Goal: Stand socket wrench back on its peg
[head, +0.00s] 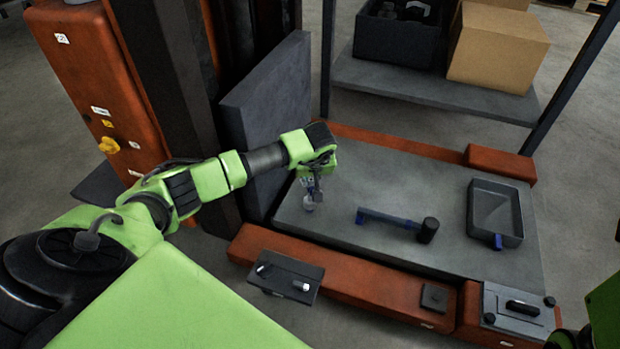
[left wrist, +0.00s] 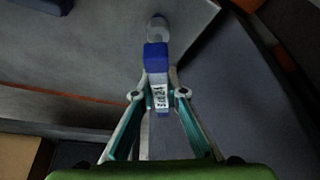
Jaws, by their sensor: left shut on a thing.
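My left gripper (head: 314,190) is shut on a slim tool with a blue grip and a white label, which I take as the socket wrench (left wrist: 156,60). Its rounded pale grey end (left wrist: 157,28) points away from the gripper in the left wrist view. In the head view that pale end (head: 309,206) hangs down over the left part of the grey worktop (head: 350,165); whether it touches is unclear. A dark block (head: 284,289) with two short shiny upright parts sits on the orange front beam; I cannot tell whether either is the peg. My right gripper is not visible.
A blue-handled tool with a dark cylindrical head (head: 428,230) lies mid-worktop. A grey tray (head: 474,215) with a blue item at its front stands on the right. A dark upright panel (head: 265,110) rises close to my left gripper. A shelf (head: 400,85) holds boxes behind.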

